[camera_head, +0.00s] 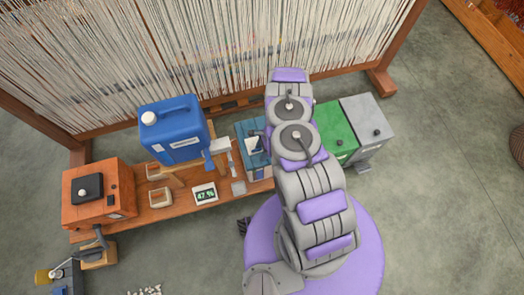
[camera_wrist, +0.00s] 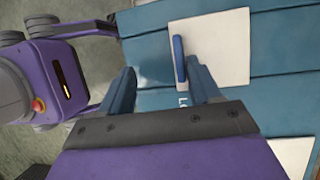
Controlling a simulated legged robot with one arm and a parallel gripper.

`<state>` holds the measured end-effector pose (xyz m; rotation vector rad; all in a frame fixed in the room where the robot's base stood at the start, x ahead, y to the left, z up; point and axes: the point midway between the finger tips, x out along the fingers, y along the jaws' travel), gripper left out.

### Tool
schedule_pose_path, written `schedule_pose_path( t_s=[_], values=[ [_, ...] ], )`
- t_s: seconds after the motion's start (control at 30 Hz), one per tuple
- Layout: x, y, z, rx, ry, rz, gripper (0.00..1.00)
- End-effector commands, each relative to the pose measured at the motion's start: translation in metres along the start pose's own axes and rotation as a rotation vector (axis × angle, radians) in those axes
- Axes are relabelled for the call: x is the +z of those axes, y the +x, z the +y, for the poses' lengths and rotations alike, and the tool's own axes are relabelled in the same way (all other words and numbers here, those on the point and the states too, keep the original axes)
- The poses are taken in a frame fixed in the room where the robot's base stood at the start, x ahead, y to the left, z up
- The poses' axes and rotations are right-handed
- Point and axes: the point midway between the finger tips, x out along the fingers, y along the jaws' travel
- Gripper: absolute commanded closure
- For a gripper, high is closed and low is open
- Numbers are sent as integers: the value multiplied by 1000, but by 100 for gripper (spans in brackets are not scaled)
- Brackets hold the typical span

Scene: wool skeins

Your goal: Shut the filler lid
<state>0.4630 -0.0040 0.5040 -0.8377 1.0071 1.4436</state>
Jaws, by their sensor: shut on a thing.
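A teal box (camera_head: 245,130) stands on the wooden bench, partly hidden behind my arm; its plank-like top (camera_wrist: 290,70) fills much of the wrist view. A white square plate (camera_wrist: 222,45) lies on that top, with an upright blue handle (camera_wrist: 179,58) at its left edge. I cannot tell for certain whether this plate is the filler lid. My gripper (camera_wrist: 163,88) is over the teal top, its blue fingers on either side of the handle's near end. It is shut on the handle; the exact contact is hard to see.
On the bench (camera_head: 160,213) stand an orange box (camera_head: 85,213) with a black top plate, a blue jug (camera_head: 180,130) with a white cap, and a small display (camera_head: 205,194). Green (camera_head: 335,125) and grey (camera_head: 365,120) boxes stand to the right. A loom rises behind.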

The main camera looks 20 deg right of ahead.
Motion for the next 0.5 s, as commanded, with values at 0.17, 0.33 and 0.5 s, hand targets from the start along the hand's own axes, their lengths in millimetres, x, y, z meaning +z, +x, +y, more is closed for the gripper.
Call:
schedule_pose_path(
  t_s=[0.17,0.33,0.5],
  values=[
    [1,5,7,15,0,-4,49],
    [1,0,6,13,0,-3,49],
    [1,-28,3,3,1,-4,49]
  ],
)
